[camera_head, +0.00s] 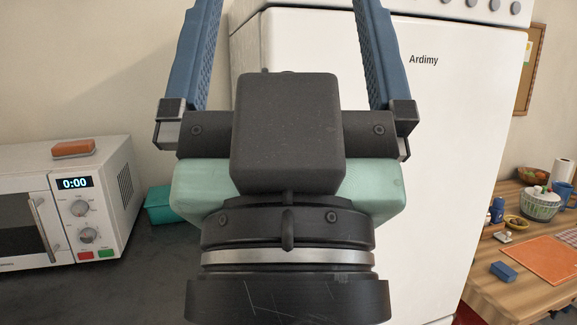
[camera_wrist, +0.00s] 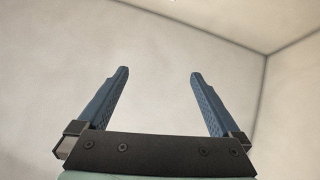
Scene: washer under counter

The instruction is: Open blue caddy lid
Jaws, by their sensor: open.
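My gripper (camera_wrist: 158,74) is open and empty, its two blue fingers spread wide and pointing at a bare wall corner in the wrist view. In the head view my gripper (camera_head: 287,12) points upward in the middle, its fingertips cut off by the top edge. I cannot tell a blue caddy for certain. A teal box (camera_head: 160,206) sits on the dark counter behind my wrist, partly hidden by it. A small blue block (camera_head: 503,271) lies on the wooden table at the right; I see no clear lid on it.
A white microwave (camera_head: 115,195) with an orange sponge (camera_head: 73,148) on top stands at the left. A tall white appliance (camera_head: 450,120) rises behind my gripper. The dark counter's front is clear.

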